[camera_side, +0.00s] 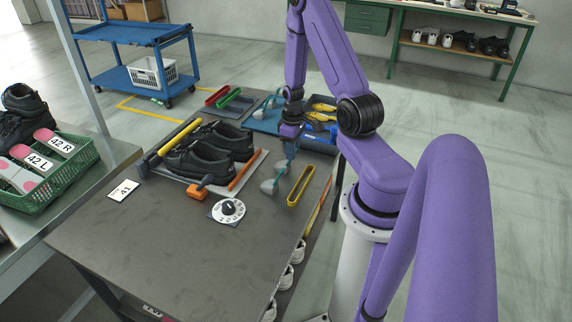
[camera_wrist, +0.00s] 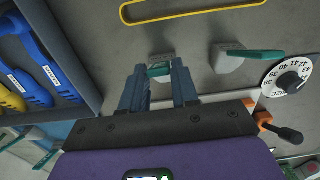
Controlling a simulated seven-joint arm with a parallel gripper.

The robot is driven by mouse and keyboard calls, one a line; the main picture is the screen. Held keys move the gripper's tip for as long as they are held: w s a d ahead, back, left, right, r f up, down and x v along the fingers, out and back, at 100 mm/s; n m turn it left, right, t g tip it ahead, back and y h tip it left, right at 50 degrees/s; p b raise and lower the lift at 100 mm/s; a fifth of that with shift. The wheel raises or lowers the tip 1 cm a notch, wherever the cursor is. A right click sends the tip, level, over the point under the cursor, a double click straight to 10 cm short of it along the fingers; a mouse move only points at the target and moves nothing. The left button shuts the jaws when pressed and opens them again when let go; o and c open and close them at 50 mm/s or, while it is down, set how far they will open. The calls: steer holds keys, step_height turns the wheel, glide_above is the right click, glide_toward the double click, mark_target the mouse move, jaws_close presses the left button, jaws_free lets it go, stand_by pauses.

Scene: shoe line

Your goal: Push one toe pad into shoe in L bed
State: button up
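Two black shoes lie side by side on a grey plate; in the side view I see the nearer shoe (camera_side: 195,162) and the farther shoe (camera_side: 232,139). No L or R mark on their beds is readable. Two grey toe pads with teal-green handles are on the table right of the shoes: the nearer pad (camera_side: 267,187) and the farther pad (camera_side: 281,166). In the wrist view, one pad (camera_wrist: 228,58) lies free. The other pad's green handle (camera_wrist: 159,70) is between the fingertips of my gripper (camera_wrist: 160,80). I cannot tell whether the fingers press on it.
A yellow loop (camera_side: 300,185) lies close to the pads. A blue tool tray (camera_side: 318,141) is behind my gripper. An orange lever clamp (camera_side: 199,188) and a size dial (camera_side: 228,209) are in front of the shoes.

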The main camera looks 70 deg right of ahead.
steer(key=shift+r, duration=3)
